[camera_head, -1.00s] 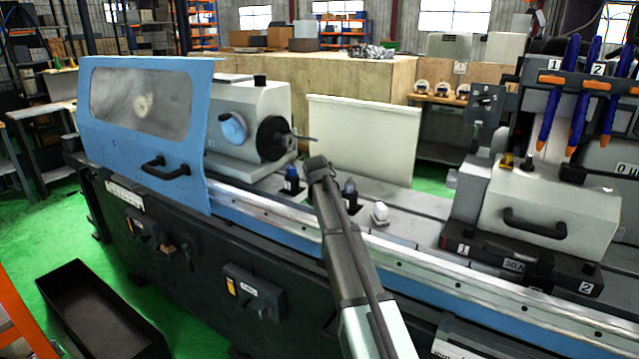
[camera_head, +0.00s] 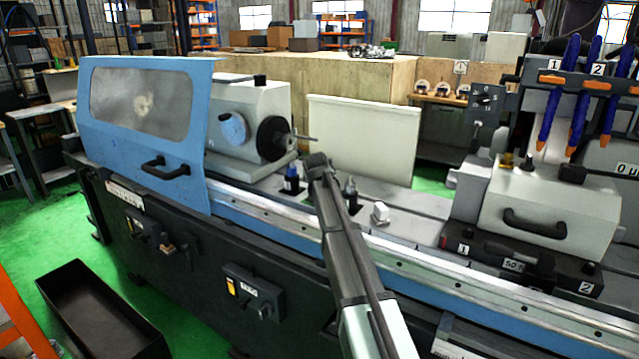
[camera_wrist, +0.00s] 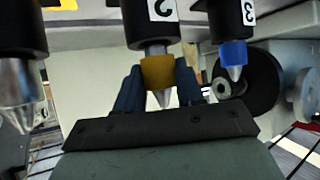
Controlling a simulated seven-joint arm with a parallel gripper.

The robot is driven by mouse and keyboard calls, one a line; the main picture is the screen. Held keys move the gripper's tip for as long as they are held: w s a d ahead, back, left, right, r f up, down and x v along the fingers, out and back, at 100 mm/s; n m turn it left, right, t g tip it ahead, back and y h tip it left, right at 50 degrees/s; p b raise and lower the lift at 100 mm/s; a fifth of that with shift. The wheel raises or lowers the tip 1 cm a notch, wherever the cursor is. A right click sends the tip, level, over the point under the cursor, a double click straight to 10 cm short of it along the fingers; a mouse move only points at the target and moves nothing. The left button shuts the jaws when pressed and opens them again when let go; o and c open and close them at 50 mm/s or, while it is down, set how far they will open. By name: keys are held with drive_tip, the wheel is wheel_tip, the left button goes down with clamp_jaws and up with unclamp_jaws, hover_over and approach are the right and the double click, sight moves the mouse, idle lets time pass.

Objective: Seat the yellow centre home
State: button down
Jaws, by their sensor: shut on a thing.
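The yellow centre, seen as a yellow collar (camera_wrist: 158,72) with a silver cone, is in the middle of the wrist view. My gripper (camera_wrist: 160,85) is shut on it, with one blue finger on each side of the collar. A short silver length shows between the collar and the black holder marked 2 (camera_wrist: 150,22); how deep it sits in the holder I cannot tell. In the head view my gripper (camera_head: 318,165) is above the machine bed and hides the yellow centre.
A blue-collared centre (camera_wrist: 233,55) in the holder marked 3 is close on the right in the wrist view, and a bare silver centre (camera_wrist: 18,100) on the left. The chuck (camera_head: 272,138) stands left of my gripper; the tailstock (camera_head: 550,210) is to the right.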

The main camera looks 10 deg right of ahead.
drive_tip(key=shift+r, duration=3.35)
drive_tip(key=shift+d, duration=0.1)
drive_tip(key=s+d+f+n+g+h, duration=0.2)
drive_tip(key=d+g+h, duration=0.15)
drive_tip(key=d, duration=0.65)
drive_tip(key=s+d+f+n+g+h, duration=0.2)
drive_tip(key=s+d+g+h, duration=0.15)
drive_tip(key=d, duration=0.65)
drive_tip(key=s+d+r+n+g+h, duration=0.2)
drive_tip(key=s+d+n, duration=0.1)
drive_tip(key=s+n, duration=0.1)
drive_tip(key=shift+s+d+r+h, duration=0.3)
drive_tip(key=shift+s+d+h, duration=0.1)
drive_tip(key=shift+s, duration=0.15)
